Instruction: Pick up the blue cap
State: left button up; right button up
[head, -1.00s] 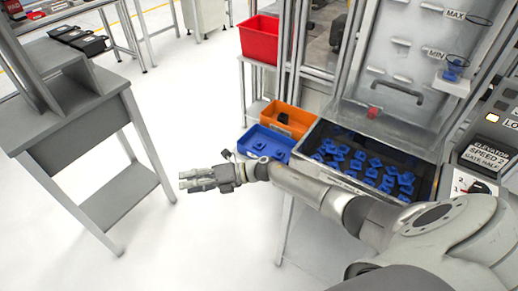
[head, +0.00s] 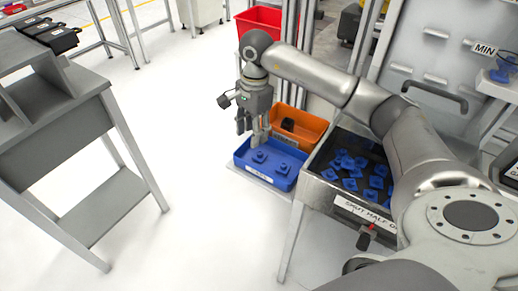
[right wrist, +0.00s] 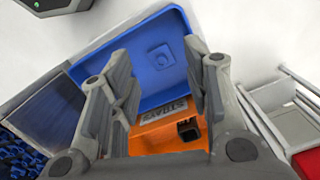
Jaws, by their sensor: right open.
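Two small blue caps, one nearer the gripper (head: 259,157) and one to its right (head: 283,168), lie apart on the floor of the blue bin (head: 242,166). In the right wrist view one blue cap (right wrist: 161,56) shows inside the blue bin (right wrist: 140,84), seen between the fingers. My right gripper (head: 252,132) points down over the left part of the bin, open and empty. Its two fingers also show spread in the right wrist view (right wrist: 157,62). I cannot tell its exact height above the caps. My left gripper is not in view.
An orange bin (head: 312,126) with a black part (head: 288,125) stands behind the blue bin. A metal hopper (head: 312,187) with several blue parts (head: 352,172) is at the right. A red bin (head: 262,20) is at the back. Floor at left is clear up to a grey table (head: 60,130).

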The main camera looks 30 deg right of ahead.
aim_at(260, 153)
jog(key=shift+d+f+h, duration=0.15)
jog(key=shift+d+h, duration=0.35)
jog(key=shift+d, duration=0.5)
jog(key=f, duration=0.3)
jog(key=shift+s+a+f, duration=0.15)
jog(key=shift+a, duration=0.05)
jog(key=shift+f, duration=0.35)
jog(key=f, duration=0.1)
jog(key=f+p, duration=0.1)
jog(key=f, duration=0.2)
jog(key=shift+d, duration=0.3)
jog(key=shift+f+p, duration=0.3)
jog(key=shift+f, duration=0.4)
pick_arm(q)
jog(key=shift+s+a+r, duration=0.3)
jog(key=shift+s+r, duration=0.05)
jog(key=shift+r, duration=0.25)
pick_arm(e)
jog(key=c, duration=0.5)
